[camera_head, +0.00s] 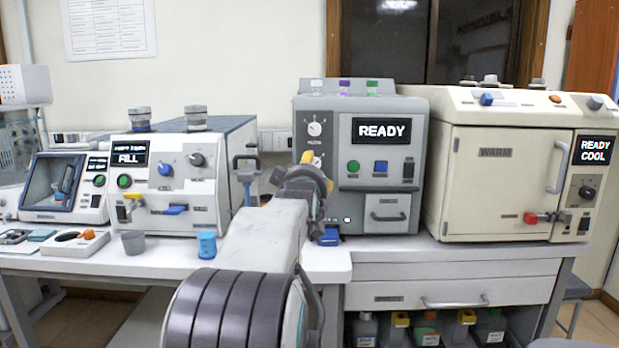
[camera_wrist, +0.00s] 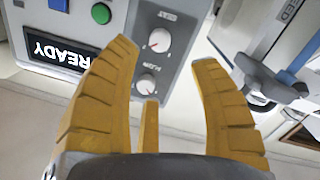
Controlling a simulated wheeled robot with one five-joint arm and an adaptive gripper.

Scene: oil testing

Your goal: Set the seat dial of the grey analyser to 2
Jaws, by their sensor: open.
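The grey analyser (camera_head: 408,112) stands at the back middle with READY on its screen. Its seat dial (camera_wrist: 159,39) is a white knob with a red pointer; its scale is too small to read. A second white dial (camera_wrist: 148,83) sits beside it, and in the head view that dial (camera_head: 314,129) is the upper one. My gripper (camera_wrist: 163,55) is open and empty, its yellow fingers to either side of the seat dial in the picture. I cannot tell whether they touch it. In the head view my gripper (camera_head: 309,159) partly covers the lower dial area.
A cream oven-like unit (camera_head: 490,185) stands close on the right, with a handle and red knob. A white unit (camera_head: 162,180) showing FILL stands left. A blue cup (camera_head: 206,245) and grey cup (camera_head: 133,242) are on the bench. The analyser has green and blue buttons near the dials.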

